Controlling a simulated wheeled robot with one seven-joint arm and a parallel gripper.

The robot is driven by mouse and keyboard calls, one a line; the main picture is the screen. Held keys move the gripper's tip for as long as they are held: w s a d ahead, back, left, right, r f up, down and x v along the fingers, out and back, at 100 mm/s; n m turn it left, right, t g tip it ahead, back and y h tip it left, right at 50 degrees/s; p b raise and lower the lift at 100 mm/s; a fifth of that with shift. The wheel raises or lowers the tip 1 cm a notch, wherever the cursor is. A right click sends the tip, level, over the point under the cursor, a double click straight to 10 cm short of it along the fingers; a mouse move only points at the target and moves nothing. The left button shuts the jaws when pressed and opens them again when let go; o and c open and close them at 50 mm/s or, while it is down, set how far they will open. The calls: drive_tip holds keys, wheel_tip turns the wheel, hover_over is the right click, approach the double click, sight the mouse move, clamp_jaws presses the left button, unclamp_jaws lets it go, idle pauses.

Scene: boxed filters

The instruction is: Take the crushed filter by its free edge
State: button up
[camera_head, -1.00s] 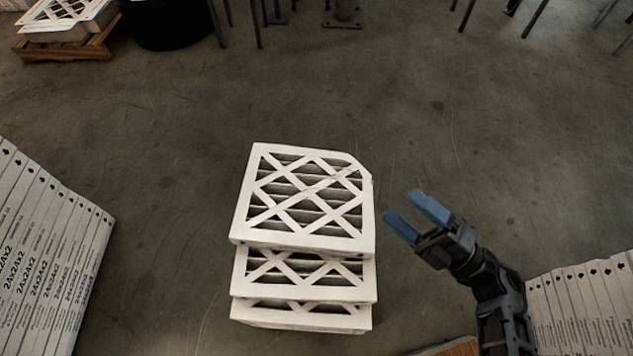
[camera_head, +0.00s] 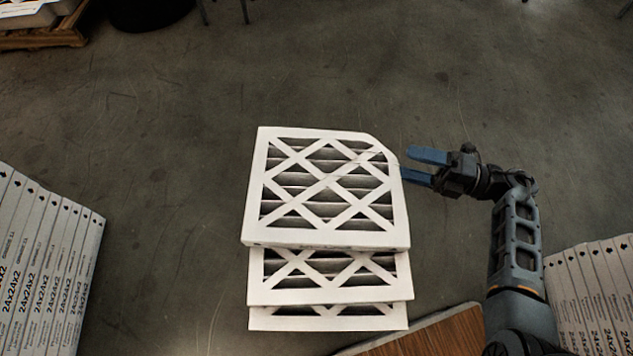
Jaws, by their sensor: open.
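A stack of white-framed filters with lattice faces stands in the middle of the view. The top filter (camera_head: 327,241) has a cut or crushed far right corner, and the filters under it (camera_head: 330,297) show at its near side. My gripper (camera_head: 418,166) is at the right of the top filter, close to its damaged corner. Its two blue fingers are apart and point left toward the filter's right edge. Nothing shows between them. I cannot tell whether the lower finger touches the edge.
Rows of boxed filters stand at the left (camera_head: 45,265) and at the right (camera_head: 590,300). A brown wooden board (camera_head: 425,335) lies at the near right of the stack. A pallet (camera_head: 45,38) and a black bin (camera_head: 145,12) are at the far left. The floor behind the stack is clear.

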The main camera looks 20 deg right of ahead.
sight(379, 157)
drive_tip(key=x, duration=0.7)
drive_tip(key=shift+w+a+f+b, duration=0.15)
drive_tip(key=shift+a+f+b, duration=0.1)
drive_tip(key=shift+b, duration=0.15)
drive_tip(key=c, duration=1.1)
